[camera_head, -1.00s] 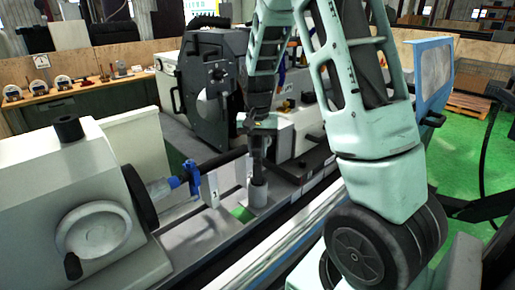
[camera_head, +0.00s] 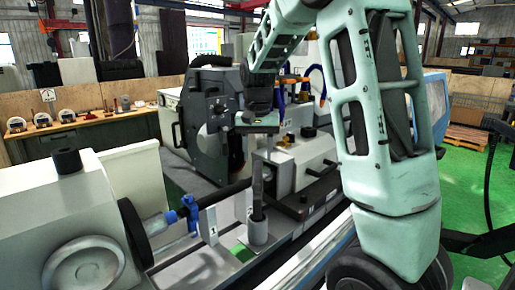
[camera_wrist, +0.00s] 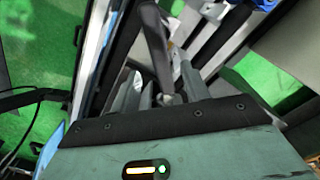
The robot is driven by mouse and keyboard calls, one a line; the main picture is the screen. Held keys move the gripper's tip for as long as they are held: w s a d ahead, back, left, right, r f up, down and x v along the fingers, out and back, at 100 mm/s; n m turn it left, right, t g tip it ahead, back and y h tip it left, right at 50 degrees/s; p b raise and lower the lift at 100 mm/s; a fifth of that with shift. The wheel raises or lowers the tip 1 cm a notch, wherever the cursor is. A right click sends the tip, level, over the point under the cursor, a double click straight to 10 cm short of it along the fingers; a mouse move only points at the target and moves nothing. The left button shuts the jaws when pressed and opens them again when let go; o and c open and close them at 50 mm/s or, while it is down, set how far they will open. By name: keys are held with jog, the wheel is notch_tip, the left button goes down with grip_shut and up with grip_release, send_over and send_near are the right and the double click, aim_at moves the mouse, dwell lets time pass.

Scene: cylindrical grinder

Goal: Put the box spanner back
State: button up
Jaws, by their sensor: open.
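The box spanner (camera_head: 257,190) is a dark grey rod. My gripper (camera_head: 257,150) points down over the spanner's upper end. In the wrist view my gripper (camera_wrist: 160,82) has its two grey fingers apart, and the spanner (camera_wrist: 155,40) shows as a dark bar between and beyond them. Whether a finger touches the spanner's top, I cannot tell. The spanner's lower end is hidden inside the holder.
A white headstock with a handwheel (camera_head: 84,270) stands at the left. A blue clamp (camera_head: 190,214) sits on the horizontal shaft beside the holder. The dark wheel housing (camera_head: 210,120) is close behind my gripper. Green floor (camera_head: 470,172) is open at the right.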

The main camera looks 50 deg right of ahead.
jog(key=shift+r, duration=1.15)
jog(key=s+a+f+n, duration=0.2)
jog(key=s+a+n, duration=0.15)
jog(key=a, duration=0.85)
jog(key=s+a+f+n, duration=0.25)
jog(key=a+n, duration=0.25)
jog(key=a, duration=0.8)
jog(key=s+a+f+n, duration=0.2)
jog(key=s+a+n, duration=0.2)
jog(key=s, duration=0.4)
jog(key=s+a+f+n, duration=0.3)
jog(key=s+a+n, duration=0.2)
jog(key=s+a, duration=0.2)
jog(key=shift+s+f+y, duration=0.2)
jog(key=shift+s+y, duration=0.1)
jog(key=shift+s, duration=0.35)
